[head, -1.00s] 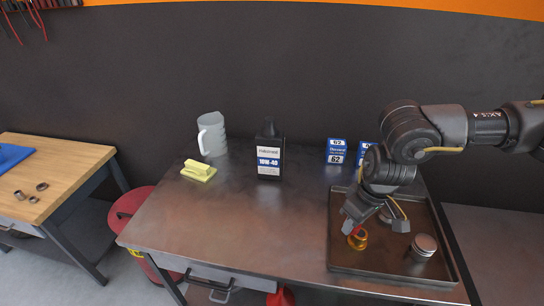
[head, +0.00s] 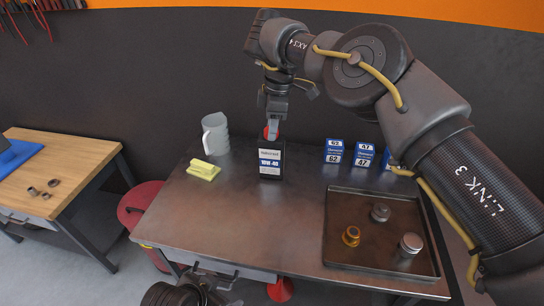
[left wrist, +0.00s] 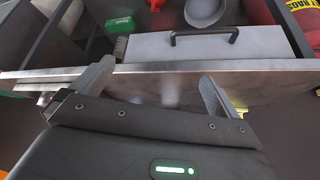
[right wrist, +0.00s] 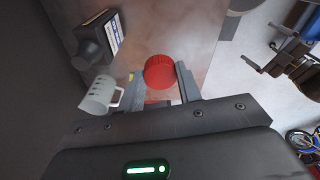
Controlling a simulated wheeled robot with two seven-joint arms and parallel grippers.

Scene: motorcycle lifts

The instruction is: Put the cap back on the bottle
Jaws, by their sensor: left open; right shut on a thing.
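The black oil bottle (head: 271,163) with a white and blue label stands upright towards the back of the metal workbench. My right gripper (head: 271,128) is shut on the red cap (head: 267,135), just above the bottle's top in the head view. The cap, round and ribbed, also shows in the right wrist view (right wrist: 160,72), where the bottle (right wrist: 97,40) appears apart from it to the upper left. Gripper and cap hide the bottle's neck in the head view. My left gripper (left wrist: 157,92) is open and empty in front of the bench's front edge.
Blue boxes (head: 334,151) are to the right. A dark tray (head: 330,252) holds a brass part and two metal parts. The bench's middle front is clear.

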